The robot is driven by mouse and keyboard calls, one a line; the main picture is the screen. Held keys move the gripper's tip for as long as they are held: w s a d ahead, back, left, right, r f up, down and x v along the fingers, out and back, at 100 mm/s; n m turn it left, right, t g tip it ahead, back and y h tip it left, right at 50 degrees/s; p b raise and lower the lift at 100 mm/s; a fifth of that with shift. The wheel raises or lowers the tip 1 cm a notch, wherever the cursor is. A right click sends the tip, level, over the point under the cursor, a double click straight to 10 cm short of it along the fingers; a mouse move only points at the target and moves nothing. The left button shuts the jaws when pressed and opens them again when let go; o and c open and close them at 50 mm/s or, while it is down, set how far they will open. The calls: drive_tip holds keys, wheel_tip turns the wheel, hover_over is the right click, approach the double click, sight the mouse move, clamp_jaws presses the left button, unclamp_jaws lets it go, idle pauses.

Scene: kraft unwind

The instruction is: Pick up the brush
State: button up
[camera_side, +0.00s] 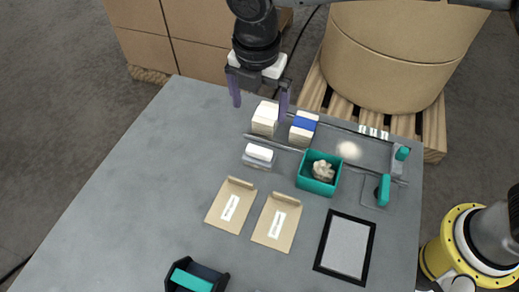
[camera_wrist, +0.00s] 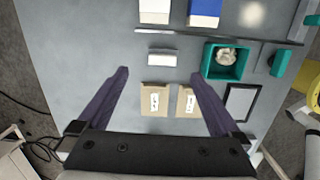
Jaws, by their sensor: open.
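I cannot tell for sure which item is the brush. A small white block on a grey base (camera_side: 258,155) lies on the table left of the teal bin; it also shows in the wrist view (camera_wrist: 162,57). A teal bar (camera_side: 191,281) lies in a dark holder (camera_side: 211,270) at the bottom of the side view. My gripper (camera_side: 259,98) is open and empty, above the back of the table beside a cream block (camera_side: 265,118). In the wrist view my gripper's fingers (camera_wrist: 160,75) are spread wide with nothing between them touching.
A blue-and-white block (camera_side: 303,128) stands near the rail. The teal bin (camera_side: 304,182) holds crumpled paper (camera_side: 323,171). Two kraft envelopes (camera_side: 231,205) (camera_side: 276,222) and a black-framed panel (camera_side: 345,245) lie in front. Teal-handled hardware (camera_side: 383,189) is at right. The table's left side (camera_side: 120,200) is clear.

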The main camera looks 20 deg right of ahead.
sight(259, 150)
drive_tip(key=f, duration=1.5)
drive_tip(key=shift+s+f, duration=0.15)
drive_tip(key=shift+s, duration=0.05)
drive_tip(key=c, duration=1.1)
drive_tip(key=shift+a, duration=0.1)
drive_tip(key=shift+r, duration=0.8)
drive_tip(key=s+d+r, duration=0.9)
drive_tip(key=s+r, duration=0.1)
drive_tip(key=r, duration=0.1)
drive_tip(key=shift+s+r, duration=0.25)
drive_tip(key=shift+s, duration=0.15)
